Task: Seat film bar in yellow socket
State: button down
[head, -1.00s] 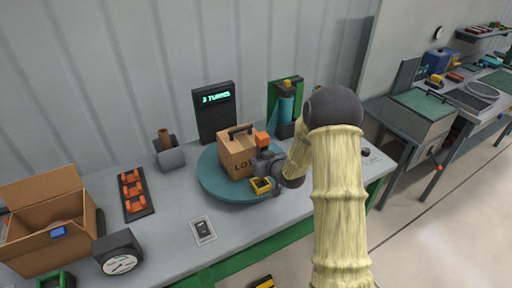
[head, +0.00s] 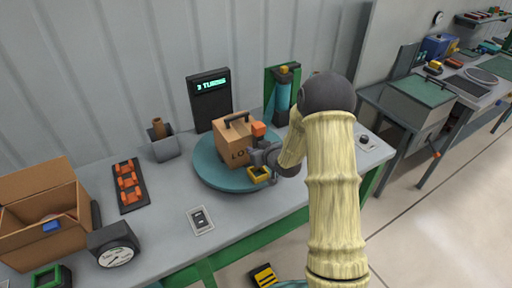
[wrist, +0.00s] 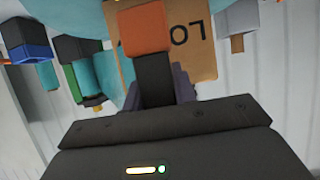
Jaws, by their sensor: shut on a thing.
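My gripper (head: 264,157) is shut on a dark bar (wrist: 154,78) with an orange end block (wrist: 146,28), apparently the film bar. In the head view the orange block (head: 259,129) stands above the jaws, against the right side of a brown carton (head: 231,143) marked with letters. The yellow socket (head: 259,175) is a small open-topped frame just below and in front of my gripper, at the front edge of the blue-green turntable (head: 210,177). The bar's lower end is hidden by the jaws. I cannot make out the socket in the wrist view.
A dark display (head: 210,97) stands behind the turntable, with a teal cylinder on a green stand (head: 283,92) to its right. An orange-and-black rack (head: 129,184), a dial gauge (head: 114,246) and an open carton (head: 45,235) are left. The bench front-left of the turntable is mostly clear.

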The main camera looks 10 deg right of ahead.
jog(key=shift+f+b, duration=0.45)
jog(key=shift+f, duration=0.7)
jog(key=shift+f+b, duration=0.35)
jog(key=shift+b, duration=0.5)
dwell(0.8)
jog(key=shift+f+b, duration=1.55)
jog(key=shift+f, duration=0.1)
dwell(0.6)
jog(key=c, duration=1.1)
grip_release()
jog(key=shift+o, duration=0.2)
jog(key=shift+s, duration=0.15)
jog(key=b+v, duration=0.2)
jog(key=v, duration=1.5)
jog(key=shift+s+r, duration=0.1)
